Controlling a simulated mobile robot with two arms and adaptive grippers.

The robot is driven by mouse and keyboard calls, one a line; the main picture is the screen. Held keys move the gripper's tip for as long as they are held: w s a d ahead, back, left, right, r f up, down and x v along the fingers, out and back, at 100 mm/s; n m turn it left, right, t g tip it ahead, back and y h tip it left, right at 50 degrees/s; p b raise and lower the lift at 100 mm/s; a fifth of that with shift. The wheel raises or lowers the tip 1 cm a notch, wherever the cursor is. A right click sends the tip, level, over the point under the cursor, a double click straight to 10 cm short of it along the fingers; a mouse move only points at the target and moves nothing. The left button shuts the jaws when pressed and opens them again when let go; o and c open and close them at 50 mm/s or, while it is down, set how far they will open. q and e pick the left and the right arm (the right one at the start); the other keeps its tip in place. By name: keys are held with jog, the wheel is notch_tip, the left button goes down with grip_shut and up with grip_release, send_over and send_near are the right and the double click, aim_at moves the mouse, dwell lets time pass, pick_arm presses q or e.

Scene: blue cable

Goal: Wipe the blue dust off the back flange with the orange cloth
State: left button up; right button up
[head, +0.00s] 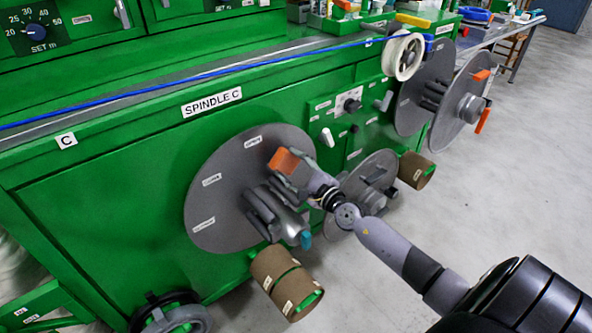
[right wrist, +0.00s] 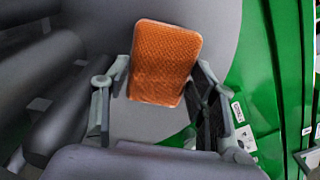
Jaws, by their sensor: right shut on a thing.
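The orange cloth (head: 284,161) is a small folded pad. My right gripper (head: 292,168) is shut on it and holds it against or just in front of the large grey back flange (head: 213,186); I cannot tell whether it touches. In the right wrist view the cloth (right wrist: 165,62) stands between the two fingers (right wrist: 155,95), with the grey flange (right wrist: 215,35) behind it. Blue dust does not show on the visible part of the flange. The flange carries several small white labels. My left gripper is not in view.
Grey spindle arms (head: 277,213) stick out from the flange's middle, close to my gripper. Brown cardboard rolls (head: 286,283) sit below. A smaller grey disc (head: 362,190) stands at right. A blue cable (head: 190,79) runs along the green machine's top. Grey floor (head: 510,170) is free at right.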

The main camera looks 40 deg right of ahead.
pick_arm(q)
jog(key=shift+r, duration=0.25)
pick_arm(e)
jog(key=shift+w, duration=0.55)
jog(key=shift+w+a, duration=0.1)
jog(key=shift+w, duration=0.3)
dwell(0.3)
